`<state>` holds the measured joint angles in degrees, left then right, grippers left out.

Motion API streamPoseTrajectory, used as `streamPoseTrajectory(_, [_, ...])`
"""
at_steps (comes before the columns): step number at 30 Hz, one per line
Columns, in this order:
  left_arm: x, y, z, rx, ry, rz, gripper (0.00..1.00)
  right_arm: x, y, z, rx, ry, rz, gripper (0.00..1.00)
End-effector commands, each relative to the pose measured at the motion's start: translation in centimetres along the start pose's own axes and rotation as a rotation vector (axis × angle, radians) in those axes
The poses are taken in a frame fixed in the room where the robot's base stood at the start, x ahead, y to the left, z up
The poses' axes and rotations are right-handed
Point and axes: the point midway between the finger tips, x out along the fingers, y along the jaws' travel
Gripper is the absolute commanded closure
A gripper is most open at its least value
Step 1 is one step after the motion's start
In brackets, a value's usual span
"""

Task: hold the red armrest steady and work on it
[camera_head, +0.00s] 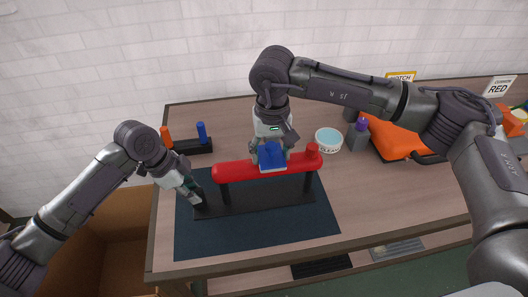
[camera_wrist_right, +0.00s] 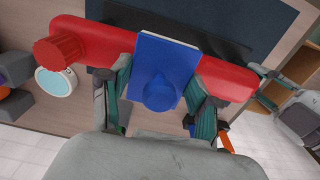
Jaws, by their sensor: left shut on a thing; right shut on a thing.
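The red armrest (camera_head: 240,168) lies level across the two posts of a black stand (camera_head: 255,203), with a red knob (camera_head: 313,150) at its right end. My right gripper (camera_head: 270,150) is shut on a blue block (camera_head: 272,158) with a pale lower edge, which sits against the armrest near its middle. In the right wrist view the fingers flank the blue block (camera_wrist_right: 165,65) over the red armrest (camera_wrist_right: 105,40). My left gripper (camera_head: 197,198) is shut on the left end of the stand's base. The block's underside is hidden.
A dark mat (camera_head: 250,238) lies under the stand. Behind stand a holder (camera_head: 190,146) with orange and blue pieces, a round white tub (camera_head: 328,140) and a grey bottle with a purple cap (camera_head: 358,134). An orange case (camera_head: 395,140) lies at right. The table's right front is clear.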

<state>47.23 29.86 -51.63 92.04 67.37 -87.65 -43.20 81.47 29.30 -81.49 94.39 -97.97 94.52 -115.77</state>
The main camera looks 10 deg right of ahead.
Motion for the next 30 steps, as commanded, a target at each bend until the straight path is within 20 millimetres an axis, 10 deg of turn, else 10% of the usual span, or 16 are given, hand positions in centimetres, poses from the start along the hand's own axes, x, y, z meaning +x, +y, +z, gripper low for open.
streamPoseTrajectory(30, [-0.1, 0.0, -0.1, 0.003, 0.002, -0.001, 1.0, 0.9, -2.0, 0.2, -0.004, -0.006, -0.001, 0.7])
